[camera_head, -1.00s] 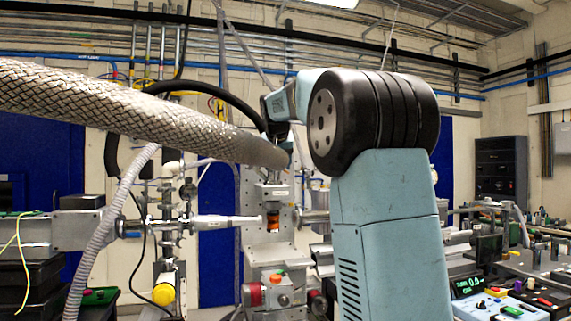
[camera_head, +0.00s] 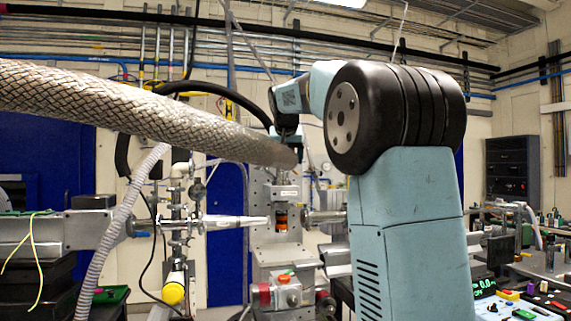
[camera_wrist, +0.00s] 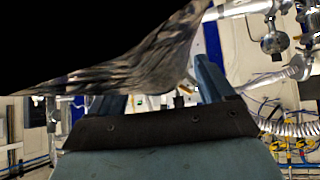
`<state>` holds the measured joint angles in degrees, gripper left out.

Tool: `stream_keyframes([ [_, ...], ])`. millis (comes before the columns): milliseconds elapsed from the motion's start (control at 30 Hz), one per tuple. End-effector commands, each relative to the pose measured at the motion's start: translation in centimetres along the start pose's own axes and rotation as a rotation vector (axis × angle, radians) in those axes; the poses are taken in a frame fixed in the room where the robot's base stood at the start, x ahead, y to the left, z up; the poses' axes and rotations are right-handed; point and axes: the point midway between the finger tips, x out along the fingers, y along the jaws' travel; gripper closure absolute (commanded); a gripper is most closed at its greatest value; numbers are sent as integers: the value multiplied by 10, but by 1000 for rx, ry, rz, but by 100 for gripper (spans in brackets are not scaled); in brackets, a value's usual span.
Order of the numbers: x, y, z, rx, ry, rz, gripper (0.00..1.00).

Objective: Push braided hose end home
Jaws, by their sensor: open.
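The thick silver braided hose (camera_head: 120,108) crosses the head view from the left edge and slopes down to its end near the middle. My gripper (camera_head: 290,147) is at that end, mostly hidden behind the hose and my arm. In the wrist view the braid (camera_wrist: 150,62) fills the upper left and passes across the space at my open fingers (camera_wrist: 157,90). I cannot tell whether either finger touches it. Below the hose end stands a grey metal post assembly (camera_head: 285,255) with an amber band (camera_head: 281,218). Where the hose end seats is not clear.
A pale cone-tipped tube (camera_head: 235,222) points at the post from the left. A ribbed grey hose (camera_head: 120,225) hangs at left near a yellow knob (camera_head: 172,294). A bench with instruments (camera_head: 510,300) lies at right. Several cables and pipes run along the back wall.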

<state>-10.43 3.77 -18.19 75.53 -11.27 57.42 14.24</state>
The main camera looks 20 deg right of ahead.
Motion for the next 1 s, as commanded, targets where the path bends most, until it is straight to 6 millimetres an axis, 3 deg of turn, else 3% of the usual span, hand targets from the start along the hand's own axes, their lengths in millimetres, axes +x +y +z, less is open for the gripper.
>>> stream_keyframes([
  [300,-64,0,0,0,2,-2,18],
  [500,-95,-1,0,0,2,-1,18],
  [700,-109,-1,0,0,0,-1,18],
  [1000,-111,-1,0,0,-1,0,18],
])
